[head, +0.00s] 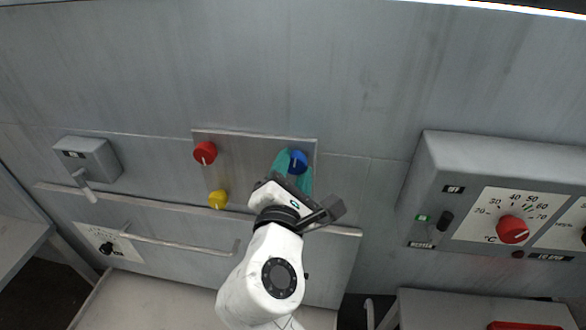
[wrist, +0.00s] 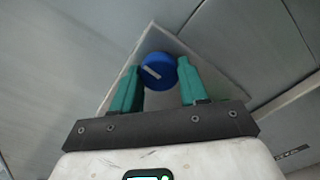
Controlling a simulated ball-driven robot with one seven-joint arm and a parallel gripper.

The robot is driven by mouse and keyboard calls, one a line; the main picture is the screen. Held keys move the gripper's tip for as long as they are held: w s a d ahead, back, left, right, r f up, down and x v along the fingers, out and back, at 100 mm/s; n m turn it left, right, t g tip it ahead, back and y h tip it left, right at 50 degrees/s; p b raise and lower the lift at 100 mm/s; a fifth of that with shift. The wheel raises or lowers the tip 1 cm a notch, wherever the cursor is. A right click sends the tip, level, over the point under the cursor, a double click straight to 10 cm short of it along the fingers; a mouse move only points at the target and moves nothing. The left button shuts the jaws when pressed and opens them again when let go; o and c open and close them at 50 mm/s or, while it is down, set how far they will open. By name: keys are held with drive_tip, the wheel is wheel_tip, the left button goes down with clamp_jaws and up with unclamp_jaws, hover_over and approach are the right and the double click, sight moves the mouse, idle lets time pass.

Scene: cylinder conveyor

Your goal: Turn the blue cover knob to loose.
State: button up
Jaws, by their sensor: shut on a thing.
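The blue cover knob (head: 298,161) sits at the upper right of a metal cover plate (head: 245,165) on the grey wall. A pale pointer line shows on its face. In the wrist view the blue knob (wrist: 158,70) lies between the tips of two teal fingers, its pale line slanting down to the right. My gripper (head: 292,163) reaches up to the knob from below and is shut on it, one finger on each side. The red knob (head: 205,152) and the yellow knob (head: 218,199) sit on the plate's left side, clear of my gripper.
A horizontal rail (head: 130,196) runs along the wall below the plate, with a bar handle (head: 180,244) under it. A lever box (head: 88,160) is at left. A control panel with a red temperature dial (head: 512,229) juts out at right.

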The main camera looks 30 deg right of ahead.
drive_tip(key=shift+f, duration=0.15)
drive_tip(key=o, duration=1.1)
drive_tip(key=shift+c, duration=0.2)
drive_tip(key=b+v, duration=0.2)
drive_tip(key=v, duration=0.9)
drive_tip(key=shift+b, duration=0.3)
